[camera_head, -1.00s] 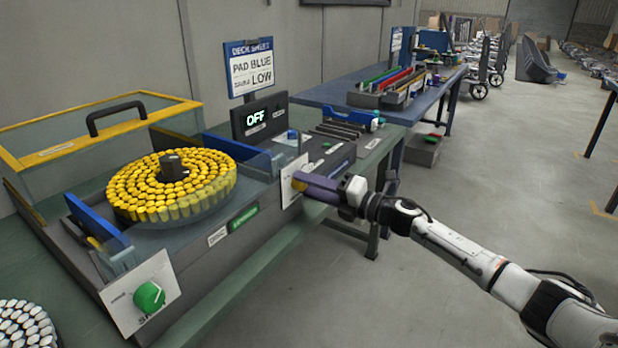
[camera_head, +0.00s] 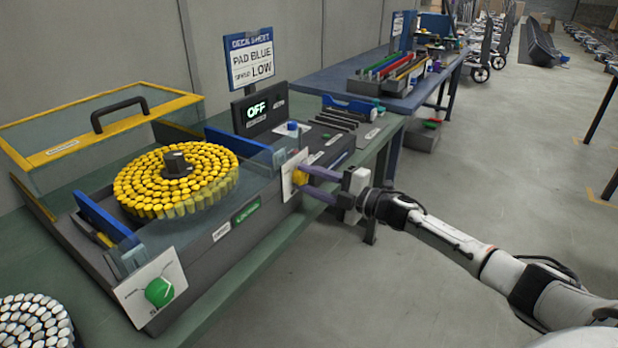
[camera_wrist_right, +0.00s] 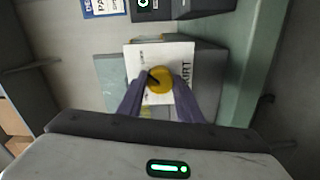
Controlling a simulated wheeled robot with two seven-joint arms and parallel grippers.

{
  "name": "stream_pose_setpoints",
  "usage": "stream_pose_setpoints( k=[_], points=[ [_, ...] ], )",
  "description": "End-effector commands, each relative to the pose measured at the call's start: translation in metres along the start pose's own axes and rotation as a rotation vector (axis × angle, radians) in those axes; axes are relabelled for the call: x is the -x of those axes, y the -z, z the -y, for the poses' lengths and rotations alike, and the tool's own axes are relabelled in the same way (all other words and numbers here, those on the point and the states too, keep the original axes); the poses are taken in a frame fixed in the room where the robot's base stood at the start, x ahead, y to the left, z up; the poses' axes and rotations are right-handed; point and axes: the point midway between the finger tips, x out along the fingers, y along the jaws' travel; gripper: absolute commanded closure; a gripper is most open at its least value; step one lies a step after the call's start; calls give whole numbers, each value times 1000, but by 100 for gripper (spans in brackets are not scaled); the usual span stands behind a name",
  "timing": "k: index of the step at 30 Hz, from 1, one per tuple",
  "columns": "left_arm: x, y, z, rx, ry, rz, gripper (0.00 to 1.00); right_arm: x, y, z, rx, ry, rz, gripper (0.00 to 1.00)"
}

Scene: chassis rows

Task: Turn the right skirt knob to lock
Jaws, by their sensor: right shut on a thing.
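The yellow right skirt knob (camera_head: 299,175) sits on a white plate (camera_head: 288,187) at the right end of the machine's front. My right gripper (camera_head: 303,174) has its purple fingers on either side of this knob and is shut on it. In the right wrist view the knob (camera_wrist_right: 160,80) shows between the fingertips, with a dark pointer mark toward its left side, and the plate (camera_wrist_right: 172,52) behind it carries partly hidden lettering. The green knob (camera_head: 159,291) sits on another white plate (camera_head: 138,293) at the left end. My left gripper is not in view.
A round pad of yellow-capped vials (camera_head: 203,157) fills the deck beneath an open yellow-framed lid (camera_head: 62,152). A blue table (camera_head: 330,86) with racks stands behind.

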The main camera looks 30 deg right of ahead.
Motion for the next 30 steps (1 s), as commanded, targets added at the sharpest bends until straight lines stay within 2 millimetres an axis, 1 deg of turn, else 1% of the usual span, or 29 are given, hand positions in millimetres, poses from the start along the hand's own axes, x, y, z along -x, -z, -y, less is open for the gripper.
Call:
stream_pose_setpoints(
  k=[12, 13, 15, 16, 25, 28, 30],
  points=[
    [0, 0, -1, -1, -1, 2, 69, 0, 0, 0, -6, 0, 1, 90],
    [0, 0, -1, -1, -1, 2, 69, 0, 0, 0, -6, 0, 1, 63],
    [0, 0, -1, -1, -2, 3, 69, 0, 0, 0, -5, 0, 1, 51],
    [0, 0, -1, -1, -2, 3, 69, 0, 0, 0, -5, 0, 1, 49],
    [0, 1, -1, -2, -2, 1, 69, 1, 0, 0, -4, 1, 1, 49],
    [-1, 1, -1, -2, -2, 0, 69, 8, -1, 1, -4, 2, 1, 49],
    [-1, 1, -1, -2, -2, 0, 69, 16, -1, 2, -4, 3, 2, 49]
  ],
)
